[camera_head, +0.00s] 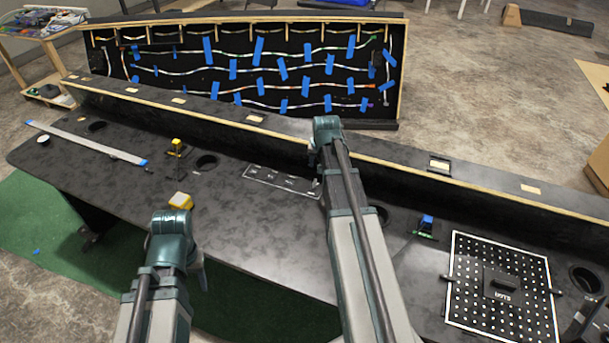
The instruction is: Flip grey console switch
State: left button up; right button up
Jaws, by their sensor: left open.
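A dark switch panel (262,177) with a light outline and several small fittings lies on the black console desk (230,215), left of my right arm. I cannot tell which fitting is the grey switch or how it is set. My left arm comes in at the lower left. Its gripper (201,276) shows only in small part beside the arm, at the desk's front edge, open and apart from the panel. My right arm reaches up the middle close to the panel's right end. Its gripper is hidden behind the arm.
A yellow button box (180,201) and a smaller yellow-topped one (176,147) stand left of the panel. A blue-topped button (427,224) and a white-framed perforated board (462,300) are at the right. A raised ledge (400,160) runs behind the desk.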

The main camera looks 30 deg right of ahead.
aim_at(315, 179)
jog(key=b+x, duration=1.2)
jog(key=x, duration=0.2)
jog(key=shift+w+b, duration=0.15)
jog(key=shift+b, duration=0.25)
jog(key=shift+r, duration=0.1)
grip_shut()
